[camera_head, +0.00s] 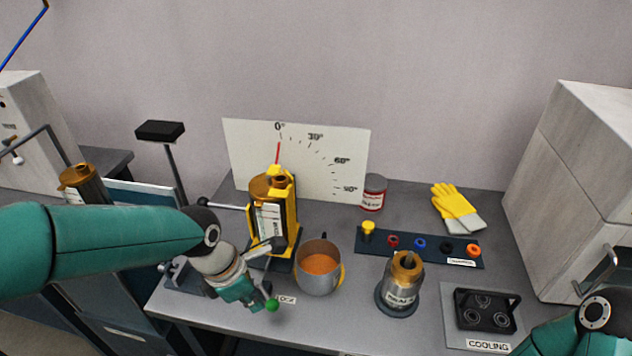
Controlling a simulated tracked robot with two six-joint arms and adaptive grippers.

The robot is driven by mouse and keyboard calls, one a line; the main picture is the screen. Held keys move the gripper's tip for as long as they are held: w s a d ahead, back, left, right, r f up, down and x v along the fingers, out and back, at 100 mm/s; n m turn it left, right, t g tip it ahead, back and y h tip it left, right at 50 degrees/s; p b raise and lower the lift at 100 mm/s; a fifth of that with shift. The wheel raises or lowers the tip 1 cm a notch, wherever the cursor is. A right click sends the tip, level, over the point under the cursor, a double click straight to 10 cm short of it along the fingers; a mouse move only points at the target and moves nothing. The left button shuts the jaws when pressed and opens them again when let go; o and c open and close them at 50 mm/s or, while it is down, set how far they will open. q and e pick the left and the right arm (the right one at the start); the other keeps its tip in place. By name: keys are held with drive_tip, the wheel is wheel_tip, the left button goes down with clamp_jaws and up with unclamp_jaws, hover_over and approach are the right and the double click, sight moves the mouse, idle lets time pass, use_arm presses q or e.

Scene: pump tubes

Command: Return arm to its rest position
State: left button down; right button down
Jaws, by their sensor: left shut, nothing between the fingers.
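My left arm (110,243) comes in from the left, over the front left part of the bench. My left gripper (262,248) is shut and empty, in front of the yellow stand (290,215) that holds a gold-topped canister (268,215). In the picture its fingers overlap the stand's lower part; I cannot tell if they touch it. A green knob (272,304) shows just below the gripper. Part of my right arm (570,335) shows at the bottom right corner; its gripper is out of view.
A steel pot (319,280) with orange contents stands right of the gripper. An angle board (340,150) stands behind. Open bench lies along the front middle.

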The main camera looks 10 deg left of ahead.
use_arm(q)
drive_tip(key=s+d+f+m+g+h, duration=0.1)
drive_tip(key=s+d+f+m, duration=0.3)
drive_tip(key=f, duration=0.5)
drive_tip(key=s+d+f+m+g, duration=0.1)
drive_tip(key=s+f+m+g, duration=0.1)
drive_tip(key=s+f+m, duration=0.35)
drive_tip(key=s+d+f+m+g+h, duration=0.1)
drive_tip(key=s+d+f+m, duration=0.2)
drive_tip(key=s+f, duration=0.55)
drive_tip(key=w+f+m+t, duration=0.3)
drive_tip(key=w+m, duration=0.4)
drive_tip(key=m, duration=0.3)
drive_tip(key=shift+w+a+f, duration=0.2)
drive_tip(key=shift+a+f, duration=0.2)
